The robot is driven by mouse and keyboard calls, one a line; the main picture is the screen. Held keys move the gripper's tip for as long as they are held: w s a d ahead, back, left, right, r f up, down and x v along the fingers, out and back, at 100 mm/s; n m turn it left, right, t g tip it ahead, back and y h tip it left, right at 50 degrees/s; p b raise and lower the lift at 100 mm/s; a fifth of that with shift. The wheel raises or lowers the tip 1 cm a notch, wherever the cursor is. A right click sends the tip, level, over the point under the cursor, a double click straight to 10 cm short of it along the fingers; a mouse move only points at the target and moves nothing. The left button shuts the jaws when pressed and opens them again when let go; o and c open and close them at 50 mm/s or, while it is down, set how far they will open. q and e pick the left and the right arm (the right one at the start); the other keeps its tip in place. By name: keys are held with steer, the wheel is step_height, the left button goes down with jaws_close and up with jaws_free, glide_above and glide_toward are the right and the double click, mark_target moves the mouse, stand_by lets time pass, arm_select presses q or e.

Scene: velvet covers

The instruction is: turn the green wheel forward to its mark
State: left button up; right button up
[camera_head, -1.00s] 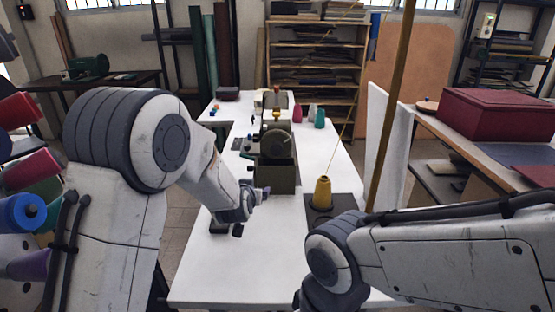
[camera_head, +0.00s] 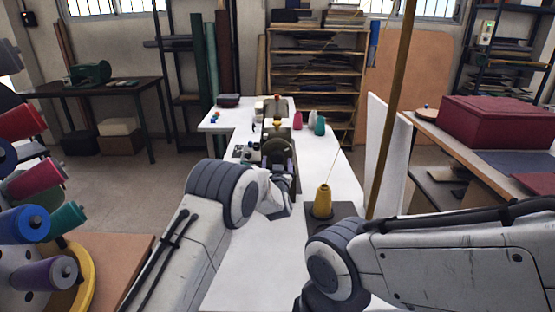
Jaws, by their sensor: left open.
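An olive-green machine (camera_head: 295,149) stands on the white table. Its round dark wheel (camera_head: 277,149) faces me. My left gripper (camera_head: 278,162) is open right in front of the wheel, with its fingers toward the wheel's lower part. I cannot tell whether they touch it. My left wrist hides the machine's lower front, and no mark on the wheel can be made out. My right arm comes in at the lower right; its gripper is out of view.
A yellow thread cone (camera_head: 323,200) stands on a dark plate right of my left gripper. A brown pole (camera_head: 391,110) rises beside the table (camera_head: 255,262). The table's front is clear.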

arm_select(q)
steer(key=shift+w, duration=1.05)
steer(key=shift+c, duration=0.4)
steer(key=c, duration=1.3)
steer(key=shift+f+n+b, duration=0.2)
steer(key=shift+n+b, duration=0.4)
steer(key=shift+b, duration=0.3)
steer(key=n+b, duration=1.3)
steer(key=b, duration=0.1)
steer(key=shift+a+f+b, duration=0.1)
steer(key=shift+f+b, duration=0.05)
steer(key=shift+b, duration=0.2)
steer(key=n+b, duration=0.3)
steer(key=shift+n, duration=0.8)
steer(key=shift+r+b, duration=0.2)
steer(key=shift+b, duration=0.15)
